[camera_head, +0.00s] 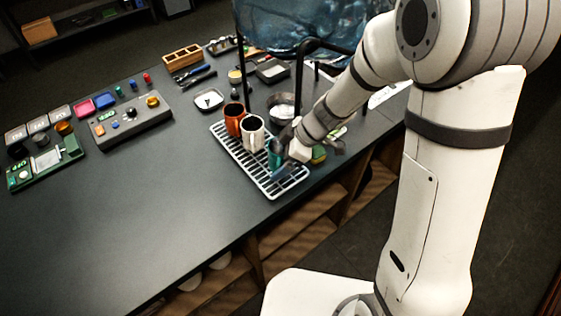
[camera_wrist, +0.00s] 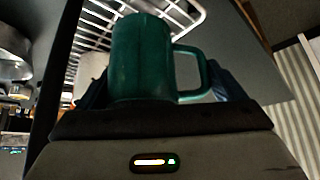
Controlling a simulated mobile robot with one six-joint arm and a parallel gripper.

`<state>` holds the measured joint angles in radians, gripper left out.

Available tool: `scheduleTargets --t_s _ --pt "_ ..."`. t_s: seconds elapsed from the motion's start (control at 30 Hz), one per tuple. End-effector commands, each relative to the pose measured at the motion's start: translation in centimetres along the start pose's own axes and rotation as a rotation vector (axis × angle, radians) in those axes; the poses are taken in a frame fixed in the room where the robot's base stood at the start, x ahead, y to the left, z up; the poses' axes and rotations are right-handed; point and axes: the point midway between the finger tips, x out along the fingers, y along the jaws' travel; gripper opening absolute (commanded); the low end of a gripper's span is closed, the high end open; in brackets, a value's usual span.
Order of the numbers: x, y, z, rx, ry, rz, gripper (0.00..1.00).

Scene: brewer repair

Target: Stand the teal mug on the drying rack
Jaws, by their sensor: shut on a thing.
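The teal mug (camera_wrist: 140,58) fills the middle of the wrist view, with its handle to the right. My gripper (camera_wrist: 165,92) is shut on it. In the head view the teal mug (camera_head: 275,151) shows partly behind my gripper (camera_head: 283,160), over the front half of the drying rack (camera_head: 289,186). The rack is a white wire grid on the dark counter. I cannot tell whether the mug's base touches the rack. An orange mug (camera_head: 234,117) and a white mug (camera_head: 253,133) stand on the rack's far part, the white one close beside the teal mug.
A metal bowl (camera_head: 283,106) stands behind the rack. A green and yellow thing (camera_head: 319,154) lies right of my gripper. A black frame (camera_head: 299,75) with a large blue vessel (camera_head: 300,25) rises behind.

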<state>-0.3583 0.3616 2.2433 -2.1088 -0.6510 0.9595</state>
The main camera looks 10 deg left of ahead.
Motion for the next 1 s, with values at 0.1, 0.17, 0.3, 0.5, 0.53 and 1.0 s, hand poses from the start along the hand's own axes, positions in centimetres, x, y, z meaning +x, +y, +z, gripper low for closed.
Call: scheduleTargets --t_s 0.1,0.17,0.3,0.5,0.53,1.0 --pt "0.4 0.0 -0.4 0.001 0.000 0.000 0.52" --pt "1.0 0.0 -0.1 0.004 0.001 -0.001 0.52" --pt "2.6 0.0 1.0 0.004 -0.001 -0.002 0.52" --pt "3.3 0.0 1.5 0.002 0.000 0.001 0.52" --pt "3.2 0.0 1.4 0.002 0.000 0.001 0.52" --pt "3.4 0.1 1.6 0.003 0.000 0.001 1.00"
